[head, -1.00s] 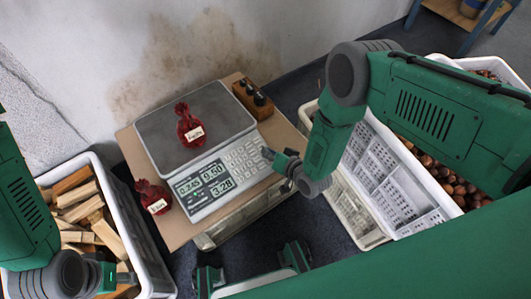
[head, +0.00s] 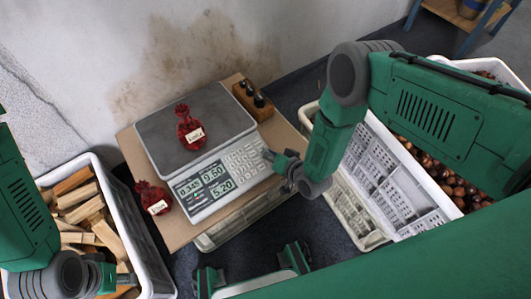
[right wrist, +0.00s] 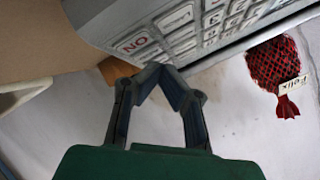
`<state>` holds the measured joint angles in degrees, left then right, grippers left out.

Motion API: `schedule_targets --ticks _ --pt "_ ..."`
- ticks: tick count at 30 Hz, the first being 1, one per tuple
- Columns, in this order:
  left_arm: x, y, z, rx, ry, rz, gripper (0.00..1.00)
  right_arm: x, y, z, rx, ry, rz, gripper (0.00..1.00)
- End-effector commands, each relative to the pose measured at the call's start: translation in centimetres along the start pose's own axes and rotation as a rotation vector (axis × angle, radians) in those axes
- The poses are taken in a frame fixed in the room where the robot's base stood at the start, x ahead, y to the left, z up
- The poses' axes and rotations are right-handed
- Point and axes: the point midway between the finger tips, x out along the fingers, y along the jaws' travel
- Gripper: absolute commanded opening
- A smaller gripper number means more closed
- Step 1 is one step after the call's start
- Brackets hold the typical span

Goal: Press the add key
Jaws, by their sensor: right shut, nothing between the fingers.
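The scale (head: 150,122) stands on a brown board, with a number display (head: 203,182) and a keypad (head: 245,158) on its front. The add key cannot be picked out by its label. A red net bag (head: 188,128) with a white tag lies on the weighing plate. My right gripper (head: 267,154) is shut and empty at the keypad's right edge. In the right wrist view, its fingertips (right wrist: 156,68) are near the keys, close to one marked NO (right wrist: 133,42); contact cannot be told. My left gripper (head: 122,276) is low at the left by the wood crate, its jaws unclear.
Another tagged red net bag (head: 153,198) lies left of the display on the board. A wooden block with dark knobs (head: 253,100) stands behind the keypad. A crate (head: 148,254) of wood pieces is at left; white crates (head: 436,219), one with chestnuts, are at right.

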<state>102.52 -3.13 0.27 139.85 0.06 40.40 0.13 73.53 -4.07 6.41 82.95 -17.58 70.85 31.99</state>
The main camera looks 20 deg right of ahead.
Motion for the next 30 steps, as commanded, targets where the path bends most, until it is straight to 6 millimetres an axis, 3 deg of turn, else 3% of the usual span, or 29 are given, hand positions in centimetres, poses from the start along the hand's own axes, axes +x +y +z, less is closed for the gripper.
schedule_targets --ticks 14,30 --pt "-0.7 0.0 0.0 0.0 0.0 0.0 0.4 -0.6 -0.4 -0.4 0.0 -0.001 0.0 0.0" --pt "-5.3 0.0 -0.3 0.0 0.0 0.0 0.4 -3.9 -2.9 -2.9 0.001 -0.001 0.001 0.0"
